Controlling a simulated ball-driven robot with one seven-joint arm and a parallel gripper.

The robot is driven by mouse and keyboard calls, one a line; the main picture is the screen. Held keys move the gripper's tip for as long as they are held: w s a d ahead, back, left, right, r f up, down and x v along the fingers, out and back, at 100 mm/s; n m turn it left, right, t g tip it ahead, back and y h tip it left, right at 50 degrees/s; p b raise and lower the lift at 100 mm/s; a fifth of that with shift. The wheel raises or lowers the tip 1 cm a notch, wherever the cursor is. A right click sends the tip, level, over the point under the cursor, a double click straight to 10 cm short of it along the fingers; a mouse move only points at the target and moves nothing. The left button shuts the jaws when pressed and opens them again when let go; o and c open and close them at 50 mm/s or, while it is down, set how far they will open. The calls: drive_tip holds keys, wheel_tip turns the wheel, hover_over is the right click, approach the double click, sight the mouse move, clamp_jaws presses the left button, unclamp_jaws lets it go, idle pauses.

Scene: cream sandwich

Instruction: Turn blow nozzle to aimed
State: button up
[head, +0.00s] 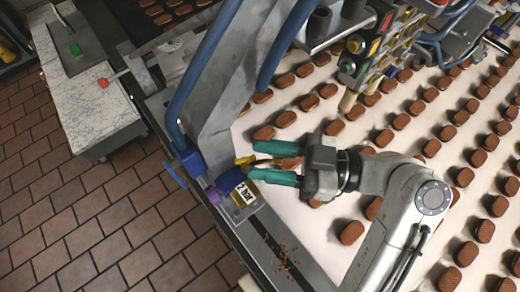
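The blow nozzle appears to be the small yellow-brass piece (244,160) on the machine's edge, above a yellow block with a white "2 bar" label (243,194). Its exact direction is too small to tell. My gripper (253,161) has two teal fingers, spread apart, one above and one below in the picture. Their tips reach to the brass piece, which lies at or between them. I cannot tell whether they touch it. The fingers partly hide what lies between them.
Blue and purple fittings (205,178) sit left of the label. A grey frame with blue tubes (190,85) rises just beyond. A white conveyor (330,235) carries many brown biscuits under my arm. A button panel (375,45) stands at the back. Tiled floor (110,210) lies left.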

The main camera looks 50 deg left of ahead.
drive_tip(key=shift+s+a, duration=0.5)
drive_tip(key=shift+a, duration=0.05)
drive_tip(key=shift+c, duration=0.3)
clamp_jaws()
